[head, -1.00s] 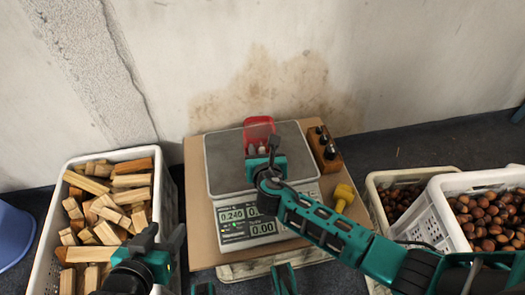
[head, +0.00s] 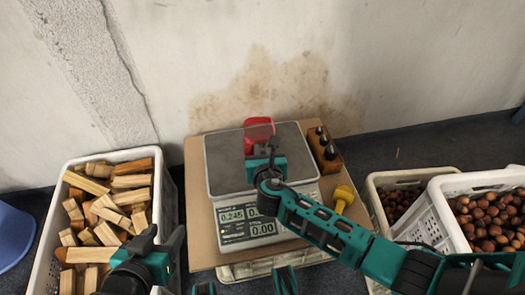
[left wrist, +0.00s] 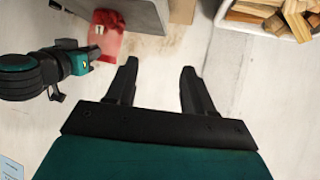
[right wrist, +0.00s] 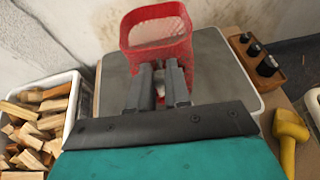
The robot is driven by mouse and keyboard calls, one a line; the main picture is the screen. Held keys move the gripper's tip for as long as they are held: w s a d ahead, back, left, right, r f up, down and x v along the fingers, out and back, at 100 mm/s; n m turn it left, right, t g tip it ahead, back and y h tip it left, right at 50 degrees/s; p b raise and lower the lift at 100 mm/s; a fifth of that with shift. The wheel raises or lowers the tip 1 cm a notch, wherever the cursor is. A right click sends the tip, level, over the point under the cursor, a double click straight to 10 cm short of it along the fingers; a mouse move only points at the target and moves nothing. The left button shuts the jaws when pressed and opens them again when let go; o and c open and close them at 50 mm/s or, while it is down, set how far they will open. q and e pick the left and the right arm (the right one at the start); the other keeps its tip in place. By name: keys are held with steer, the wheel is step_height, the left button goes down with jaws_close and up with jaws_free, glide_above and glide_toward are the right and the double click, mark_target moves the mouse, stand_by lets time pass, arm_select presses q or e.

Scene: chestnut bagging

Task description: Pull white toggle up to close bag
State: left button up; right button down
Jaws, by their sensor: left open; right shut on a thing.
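The red mesh bag (head: 258,130) stands on the scale's pan, and its upper rim shows as an open loop in the right wrist view (right wrist: 155,14). My right gripper (head: 274,146) is at the near side of the bag, shut on the white toggle. In the right wrist view only a small pale bit of the toggle (right wrist: 160,90) shows between the fingers; the fingers hide the rest. My left gripper (head: 162,240) is open and empty, low at the left over the wood crate's right edge, well apart from the bag.
The scale (head: 222,160) stands on a cardboard-topped board. A wooden block of weights (head: 325,152) and a yellow tool (head: 343,196) lie to its right. A crate of wood pieces (head: 60,180) is at left; crates of chestnuts (head: 440,215) are at right.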

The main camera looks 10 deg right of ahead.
step_height(320, 180, up, 5)
steer(key=p, duration=0.4)
steer(key=shift+f+p, duration=0.2)
steer(key=shift+p, duration=0.2)
arm_select(q)
steer(key=shift+s+a+r, duration=0.2)
steer(key=shift+a+r, duration=0.1)
steer(key=shift+r, duration=0.5)
steer(key=shift+s+a+r, duration=0.15)
steer(key=shift+a+r, duration=0.1)
steer(key=shift+r, duration=0.55)
arm_select(e)
steer(key=shift+r, duration=0.15)
steer(key=c, duration=1)
jaws_free()
arm_select(q)
steer(key=shift+r, duration=0.1)
step_height(320, 180, up, 5)
steer(key=p, duration=0.5)
steer(key=shift+w, duration=0.1)
arm_select(e)
steer(key=v, duration=1.3)
